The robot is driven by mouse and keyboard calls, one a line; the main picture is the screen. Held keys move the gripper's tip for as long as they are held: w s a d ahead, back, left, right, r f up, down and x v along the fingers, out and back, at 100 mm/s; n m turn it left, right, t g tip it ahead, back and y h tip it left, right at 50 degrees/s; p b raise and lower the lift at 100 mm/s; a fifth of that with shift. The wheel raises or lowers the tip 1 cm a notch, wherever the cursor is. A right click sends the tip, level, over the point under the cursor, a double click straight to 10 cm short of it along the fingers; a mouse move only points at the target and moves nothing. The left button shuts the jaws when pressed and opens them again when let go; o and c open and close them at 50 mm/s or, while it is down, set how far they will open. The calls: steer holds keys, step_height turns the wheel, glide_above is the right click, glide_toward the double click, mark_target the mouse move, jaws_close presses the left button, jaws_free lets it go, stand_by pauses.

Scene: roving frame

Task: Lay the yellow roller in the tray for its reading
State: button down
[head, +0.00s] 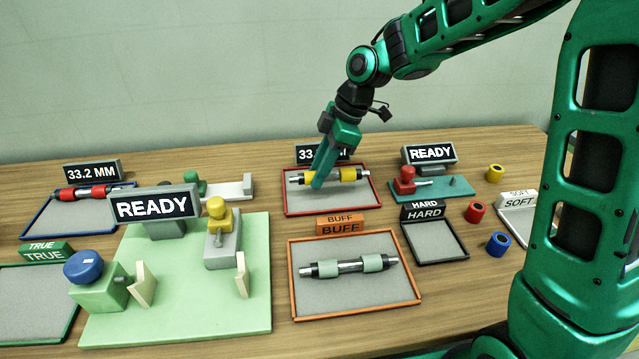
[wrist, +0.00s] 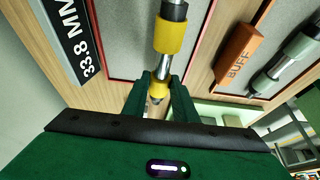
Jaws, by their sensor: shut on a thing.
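The yellow roller (head: 347,174), a metal shaft with two yellow bands, lies level over the red-rimmed grey tray (head: 335,211) at the back middle. My gripper (head: 318,183) is shut on the roller towards its left end and hides part of it. In the wrist view the roller (wrist: 175,38) runs up from between my fingers (wrist: 159,88). I cannot tell whether it touches the tray floor. The display behind the tray reads 33.8 MM in the wrist view (wrist: 72,38); my gripper covers part of it in the head view.
An orange BUFF tray (head: 355,306) in front holds a green-banded roller (head: 350,267). A blue-rimmed tray at left holds a red roller (head: 88,192). A pale green fixture board (head: 180,320) stands front left. The HARD tray (head: 435,242) is empty. Several coloured rings lie at right.

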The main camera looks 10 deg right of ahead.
steer(key=shift+f, duration=2.05)
steer(key=shift+f, duration=0.1)
steer(key=c, duration=1.4)
jaws_free()
steer(key=shift+c, duration=0.2)
